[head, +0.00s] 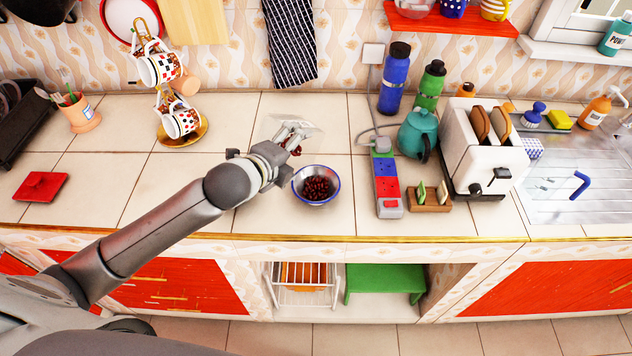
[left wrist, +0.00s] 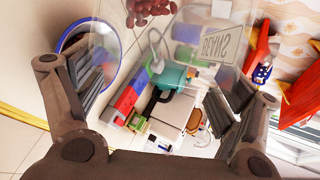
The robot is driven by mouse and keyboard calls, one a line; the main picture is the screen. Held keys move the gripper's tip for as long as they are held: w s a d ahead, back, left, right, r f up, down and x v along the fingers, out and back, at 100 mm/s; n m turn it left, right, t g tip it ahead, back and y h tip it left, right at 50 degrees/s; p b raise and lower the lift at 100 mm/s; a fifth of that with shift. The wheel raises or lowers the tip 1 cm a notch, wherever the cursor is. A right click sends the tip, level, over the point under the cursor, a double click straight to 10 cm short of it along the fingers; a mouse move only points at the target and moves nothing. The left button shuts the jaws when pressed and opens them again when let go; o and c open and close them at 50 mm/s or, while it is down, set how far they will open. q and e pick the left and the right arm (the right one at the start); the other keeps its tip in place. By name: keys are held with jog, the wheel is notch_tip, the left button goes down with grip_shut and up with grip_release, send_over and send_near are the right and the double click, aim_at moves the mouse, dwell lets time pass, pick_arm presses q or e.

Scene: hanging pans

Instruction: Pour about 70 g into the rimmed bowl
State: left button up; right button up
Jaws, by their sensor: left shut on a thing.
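The rimmed bowl (head: 335,184) stands on the tiled counter, white with a blue rim. Dark red pieces (head: 317,188) lie in it. My left gripper (head: 292,133) is just behind and left of the bowl, shut on a clear container (head: 308,126). In the left wrist view the container (left wrist: 217,45) shows between the fingers, with a pale lettered label. Dark red pieces (left wrist: 150,8) show at the top there, seemingly in the container. Its exact tilt is hard to tell. The bowl's rim (left wrist: 100,23) shows beyond the left finger. My right gripper is not in view.
A power strip (head: 387,186), teal teapot (head: 418,135), toast rack (head: 430,200) and toaster (head: 480,150) stand to the right. A mug tree (head: 183,137) stands to the left, near a red square item (head: 40,186). Counter left of the bowl is clear.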

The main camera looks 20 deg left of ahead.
pick_arm(q)
jog(key=shift+s+d+m+t+y+b, duration=0.4)
jog(key=shift+d+m+t, duration=0.1)
jog(key=shift+d, duration=0.15)
dwell(1.9)
jog(key=shift+s+d+f+m+t+y+b, duration=0.2)
jog(key=shift+s+d+m+t+y+b, duration=0.2)
jog(key=shift+d+m+t, duration=0.15)
dwell(1.4)
jog(key=w+a+n+g+h, duration=0.1)
jog(key=a+n+g+p, duration=0.1)
jog(key=shift+w+a+r+h, duration=0.2)
jog(key=shift+w+a+h, duration=0.1)
jog(key=shift+w+h, duration=0.1)
jog(key=shift+a+p, duration=0.1)
jog(key=shift+p, duration=0.2)
